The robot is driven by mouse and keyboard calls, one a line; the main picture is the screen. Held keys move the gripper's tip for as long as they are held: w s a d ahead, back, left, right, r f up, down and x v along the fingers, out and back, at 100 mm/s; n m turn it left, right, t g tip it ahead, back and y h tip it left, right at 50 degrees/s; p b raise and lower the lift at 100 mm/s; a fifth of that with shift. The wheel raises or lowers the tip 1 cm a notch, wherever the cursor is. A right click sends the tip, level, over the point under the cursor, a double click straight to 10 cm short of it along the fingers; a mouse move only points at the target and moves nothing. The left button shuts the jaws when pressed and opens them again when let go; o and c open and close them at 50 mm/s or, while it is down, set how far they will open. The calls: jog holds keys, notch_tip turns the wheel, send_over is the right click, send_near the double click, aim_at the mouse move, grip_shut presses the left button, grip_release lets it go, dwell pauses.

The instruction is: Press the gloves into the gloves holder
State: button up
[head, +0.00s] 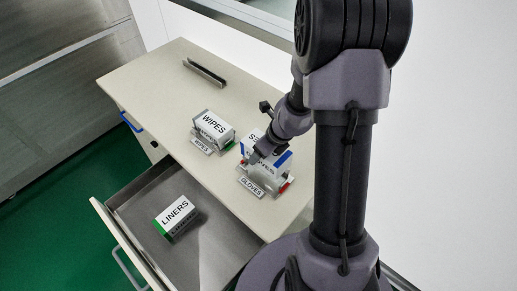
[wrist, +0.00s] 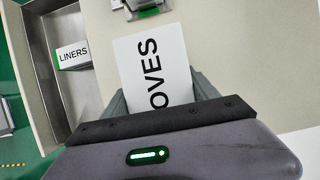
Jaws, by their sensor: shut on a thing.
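The gloves box (head: 281,163), white with a blue band, is at the gloves holder (head: 251,187) on the countertop, right of the wipes. My gripper (head: 262,151) is over it and shut on it. In the wrist view the top of the gloves box (wrist: 150,62) shows between the fingers, with the letters "OVES" readable. The holder's label reads GLOVES, and small red parts show by its right side. The box appears upright, above or within the holder; how deep it sits is hidden by my gripper and the box.
A wipes box (head: 214,124) stands in its labelled holder (head: 202,146) to the left. A liners box (head: 176,217) lies in the open drawer (head: 140,190) below the countertop. An empty dark bracket (head: 204,73) is at the back. The countertop's left part is clear.

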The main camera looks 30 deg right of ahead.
aim_at(260, 170)
notch_tip(260, 170, down, 7)
jog(key=b, duration=0.6)
jog(key=shift+a+f+b, duration=0.1)
jog(key=shift+f+b, duration=0.4)
jog(key=shift+b, duration=0.05)
grip_shut()
jog(key=shift+s+f+b, duration=0.15)
jog(key=shift+f+b, duration=0.45)
jog(key=shift+f, duration=0.05)
dwell(0.3)
